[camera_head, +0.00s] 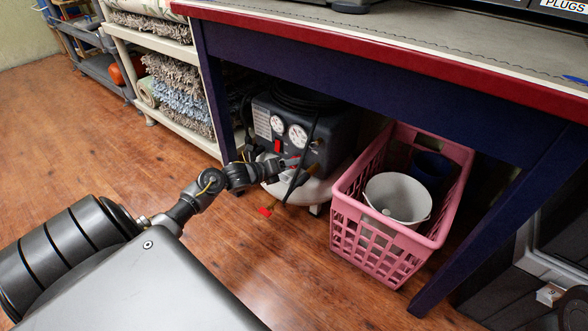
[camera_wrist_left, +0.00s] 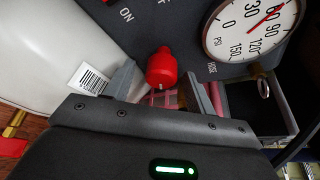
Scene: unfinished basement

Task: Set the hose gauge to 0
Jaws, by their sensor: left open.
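The air compressor (camera_head: 333,138) stands under the workbench, with two round white gauges on its front. In the left wrist view the hose gauge (camera_wrist_left: 250,30), labelled HOSE, has a red needle pointing near 60. A red knob (camera_wrist_left: 162,66) on the dark panel lies between the two fingers of my left gripper (camera_wrist_left: 162,84), which is open; I cannot tell whether either finger touches it. In the head view my left gripper (camera_head: 284,167) is in front of the compressor, below the gauges. My right gripper is not in view.
A pink basket (camera_head: 385,245) holding a white bucket (camera_head: 397,197) stands right of the compressor. The workbench (camera_head: 390,62) overhangs it, with a dark leg (camera_head: 211,85) on the left. The wooden floor at left is clear.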

